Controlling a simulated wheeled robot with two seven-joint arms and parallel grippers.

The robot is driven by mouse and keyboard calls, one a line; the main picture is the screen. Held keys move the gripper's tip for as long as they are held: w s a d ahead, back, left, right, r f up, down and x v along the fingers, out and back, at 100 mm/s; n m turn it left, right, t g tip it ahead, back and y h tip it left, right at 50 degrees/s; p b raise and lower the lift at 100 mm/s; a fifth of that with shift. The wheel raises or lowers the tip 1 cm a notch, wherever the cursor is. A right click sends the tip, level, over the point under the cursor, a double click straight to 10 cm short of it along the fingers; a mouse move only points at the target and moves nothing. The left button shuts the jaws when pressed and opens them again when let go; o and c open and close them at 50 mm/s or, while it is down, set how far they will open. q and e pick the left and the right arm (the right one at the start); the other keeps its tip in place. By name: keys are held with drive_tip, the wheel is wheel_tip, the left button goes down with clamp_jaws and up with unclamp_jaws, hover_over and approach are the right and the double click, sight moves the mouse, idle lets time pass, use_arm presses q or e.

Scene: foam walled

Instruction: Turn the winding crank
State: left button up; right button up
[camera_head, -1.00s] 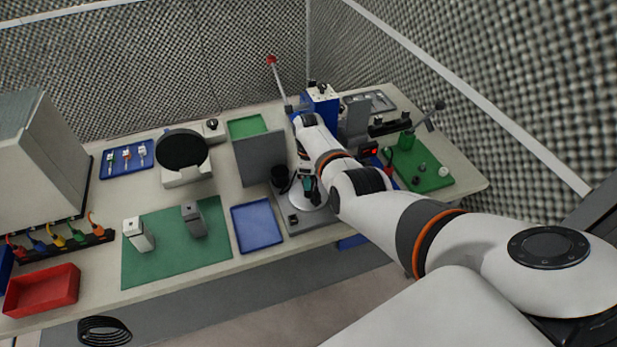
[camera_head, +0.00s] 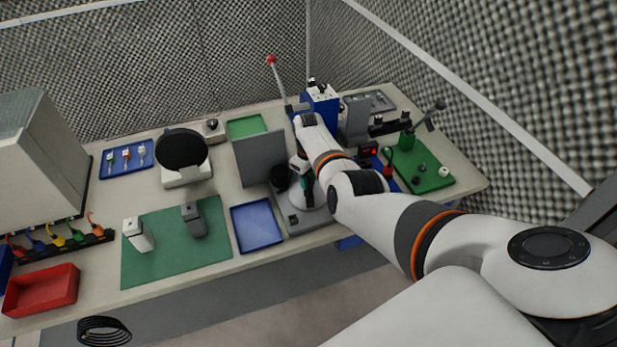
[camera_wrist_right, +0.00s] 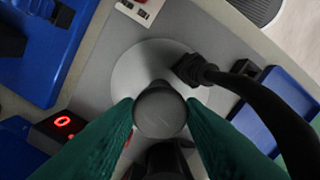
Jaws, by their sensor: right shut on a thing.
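The winding crank's round grey knob (camera_wrist_right: 160,110) is between the green fingertips of my right gripper (camera_wrist_right: 160,112) in the wrist view, which are shut on it. Below the knob lies a pale round disc (camera_wrist_right: 125,75) on a grey base plate. In the head view my right gripper (camera_head: 304,180) is over the pale disc (camera_head: 312,196) near the table's front edge. My arm and gripper hide the knob and much of the crank there. My left gripper is not in view.
A black curved cable-like piece (camera_wrist_right: 265,105) runs close beside the gripper. A display box (camera_wrist_right: 62,125) reads a red 0. A blue tray (camera_head: 257,224) and an upright grey panel (camera_head: 259,158) stand left of the crank. The green mat (camera_head: 170,255) has bare room.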

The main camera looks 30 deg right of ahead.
drive_tip(key=shift+w+r+m, duration=0.15)
drive_tip(key=shift+m, duration=0.95)
drive_tip(key=shift+m, duration=0.7)
drive_tip(key=o, duration=0.9)
drive_tip(key=shift+o, duration=0.5)
drive_tip(key=shift+r, duration=0.45)
wheel_tip(320, 180, up, 11)
drive_tip(key=b, duration=0.2)
drive_tip(key=shift+b, duration=0.3)
